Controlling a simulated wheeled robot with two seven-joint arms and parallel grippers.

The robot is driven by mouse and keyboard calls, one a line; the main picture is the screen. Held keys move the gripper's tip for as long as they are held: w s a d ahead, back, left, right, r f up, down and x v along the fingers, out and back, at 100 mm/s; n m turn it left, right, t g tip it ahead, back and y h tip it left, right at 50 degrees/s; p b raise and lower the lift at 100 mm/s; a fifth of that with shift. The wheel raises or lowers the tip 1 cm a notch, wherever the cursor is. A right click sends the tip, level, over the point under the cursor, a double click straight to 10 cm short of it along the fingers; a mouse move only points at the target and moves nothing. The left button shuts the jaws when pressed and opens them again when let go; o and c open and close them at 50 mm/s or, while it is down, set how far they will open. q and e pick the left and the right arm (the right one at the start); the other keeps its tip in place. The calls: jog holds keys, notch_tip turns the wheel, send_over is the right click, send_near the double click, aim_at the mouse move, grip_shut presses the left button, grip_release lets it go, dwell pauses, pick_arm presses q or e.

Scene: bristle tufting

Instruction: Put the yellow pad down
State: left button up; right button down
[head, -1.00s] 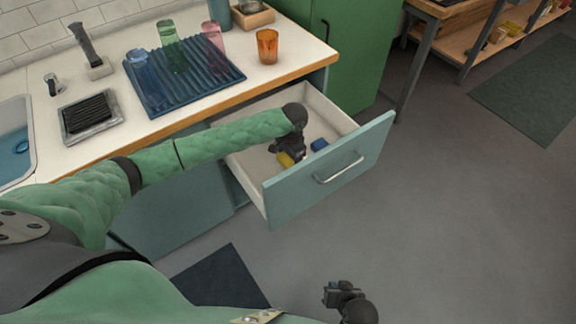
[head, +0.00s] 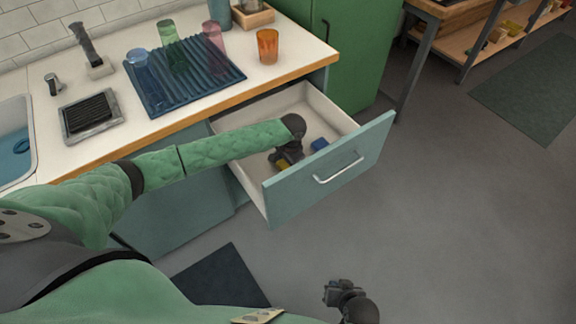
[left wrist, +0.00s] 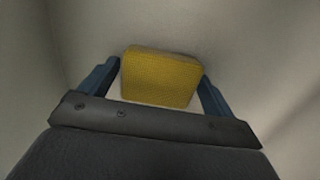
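The yellow pad (left wrist: 160,78) is between the two fingers of my left gripper (left wrist: 160,82) in the left wrist view.
A blue block (head: 319,144) lies in the drawer to the right of my left gripper. The drawer walls stand close around that hand. Above, the counter holds a blue ribbed mat (head: 205,78) with glasses, an orange glass (head: 267,46) and a black brush (head: 88,113) in a tray.

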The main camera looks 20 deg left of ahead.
pick_arm(q)
jog(key=shift+o, duration=0.5)
jog(key=shift+r, duration=0.1)
notch_tip(320, 180, up, 12)
jog(key=shift+w+d, duration=0.3)
jog(key=shift+w, duration=0.05)
dwell(0.4)
